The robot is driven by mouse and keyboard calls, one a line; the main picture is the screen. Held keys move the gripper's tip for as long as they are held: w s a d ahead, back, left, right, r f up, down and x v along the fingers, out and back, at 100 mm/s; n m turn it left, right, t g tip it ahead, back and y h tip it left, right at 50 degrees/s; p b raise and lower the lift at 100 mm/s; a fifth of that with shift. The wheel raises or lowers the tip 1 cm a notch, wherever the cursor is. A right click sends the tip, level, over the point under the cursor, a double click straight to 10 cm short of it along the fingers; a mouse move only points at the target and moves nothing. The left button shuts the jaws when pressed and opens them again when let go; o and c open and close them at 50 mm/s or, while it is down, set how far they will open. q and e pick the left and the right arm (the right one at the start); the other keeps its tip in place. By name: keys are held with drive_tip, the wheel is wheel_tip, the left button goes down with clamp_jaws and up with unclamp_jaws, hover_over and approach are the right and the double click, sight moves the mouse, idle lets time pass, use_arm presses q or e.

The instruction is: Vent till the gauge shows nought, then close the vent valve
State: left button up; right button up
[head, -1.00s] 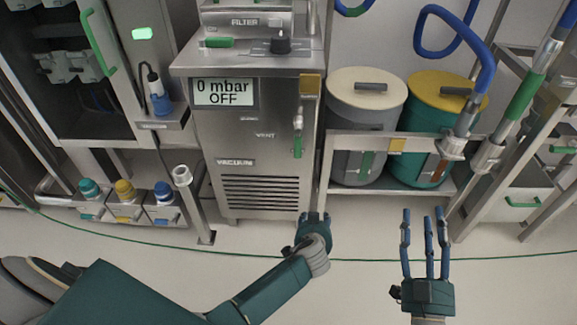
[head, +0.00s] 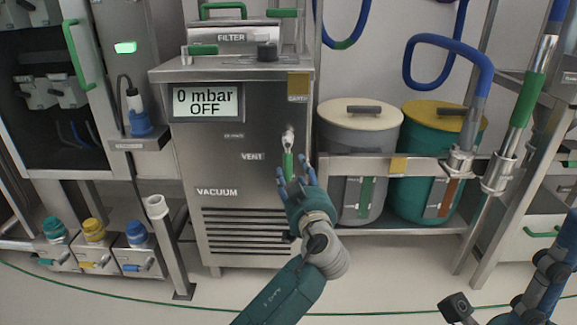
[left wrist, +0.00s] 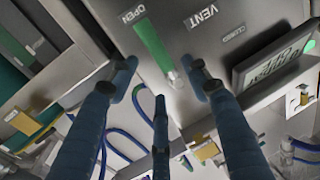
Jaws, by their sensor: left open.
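The gauge display (head: 207,102) on the steel vacuum unit reads "0 mbar OFF". It also shows tilted in the left wrist view (left wrist: 275,58). The vent valve's green handle (head: 288,165) hangs straight down from its pivot, right of the VENT label. In the left wrist view the handle (left wrist: 152,48) points to the OPEN label. My left gripper (head: 294,180) is open and empty, its fingers just below and around the handle's lower end; contact cannot be told. My right gripper (head: 545,275) is partly in view at the bottom right corner, its opening unclear.
Grey (head: 358,130) and teal (head: 432,140) drums stand behind a steel rail (head: 345,167) right of the unit. A post (head: 168,240) stands at the unit's lower left. Blue hoses hang above the drums. The floor in front is clear.

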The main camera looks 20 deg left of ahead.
sight(291, 162)
use_arm(q)
drive_tip(key=b+x, duration=0.2)
drive_tip(key=x, duration=0.6)
drive_tip(key=shift+f, duration=0.1)
drive_tip(key=shift+c, duration=0.5)
clamp_jaws()
